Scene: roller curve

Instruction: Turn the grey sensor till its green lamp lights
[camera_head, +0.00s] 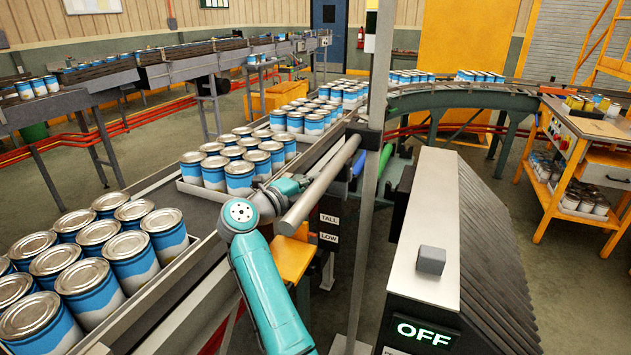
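A grey cylinder (322,185) slants across the middle beside the near conveyor; it may be the sensor, but I cannot be sure. An orange bracket (293,258) is below its lower end. I can make out no lit lamp on it. My teal arm (262,285) rises from the bottom and bends near the conveyor's edge. Its far part passes behind or beside the cylinder. I cannot make out my gripper's fingers clearly or tell whether they touch anything. A dark part with blue (359,162) and green (384,162) pieces is near the cylinder's upper end.
Blue-and-white cans (240,178) stand on the near conveyor, left of my arm. A grey upright post (376,90) stands close on the right. A cabinet shows a lit OFF sign (424,332) and a grey block (431,261). Labels (328,219) read TALL and LOW.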

